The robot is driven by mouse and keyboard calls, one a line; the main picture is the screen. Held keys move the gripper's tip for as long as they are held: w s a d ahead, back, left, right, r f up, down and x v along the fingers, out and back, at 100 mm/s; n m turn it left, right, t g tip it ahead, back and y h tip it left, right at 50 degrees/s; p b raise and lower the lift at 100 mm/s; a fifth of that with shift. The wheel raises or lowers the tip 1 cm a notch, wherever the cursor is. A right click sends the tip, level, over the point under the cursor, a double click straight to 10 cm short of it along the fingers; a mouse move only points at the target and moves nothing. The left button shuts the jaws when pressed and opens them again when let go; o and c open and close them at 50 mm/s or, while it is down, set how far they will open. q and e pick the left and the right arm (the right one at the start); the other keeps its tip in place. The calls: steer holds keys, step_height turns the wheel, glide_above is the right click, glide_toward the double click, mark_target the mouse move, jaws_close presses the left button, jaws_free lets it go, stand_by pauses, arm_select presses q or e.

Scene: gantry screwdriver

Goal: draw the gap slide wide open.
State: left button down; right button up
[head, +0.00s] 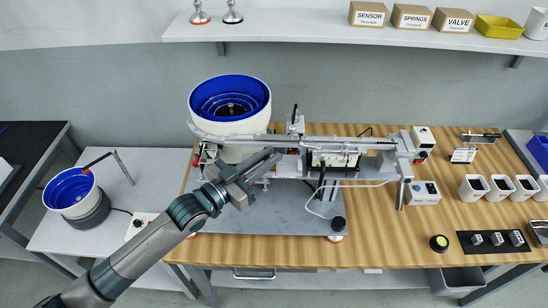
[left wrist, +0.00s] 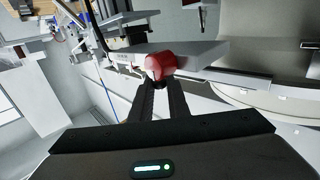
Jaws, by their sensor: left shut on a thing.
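My left gripper (head: 270,156) reaches in from the lower left, over the front of the gantry machine on the wooden bench. In the left wrist view its two fingers (left wrist: 158,84) close on the dark stem of a red knob (left wrist: 162,62). The knob sits against a grey metal bar (left wrist: 205,55), which I take to be part of the gap slide. My right gripper is not in view.
A white feeder bowl with blue inside (head: 230,98) stands just behind my left gripper. The long grey rail (head: 340,143) runs right from it. Small white bins (head: 500,188) stand far right.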

arm_select(q)
steer(key=shift+d, duration=0.1)
steer(key=c, duration=1.7)
jaws_free()
steer(key=shift+c, duration=0.2)
steer(key=shift+s, duration=0.1)
steer(key=b+v, duration=0.5)
steer(key=v, duration=1.2)
steer(key=shift+b, duration=0.35)
steer(key=shift+r, duration=0.1)
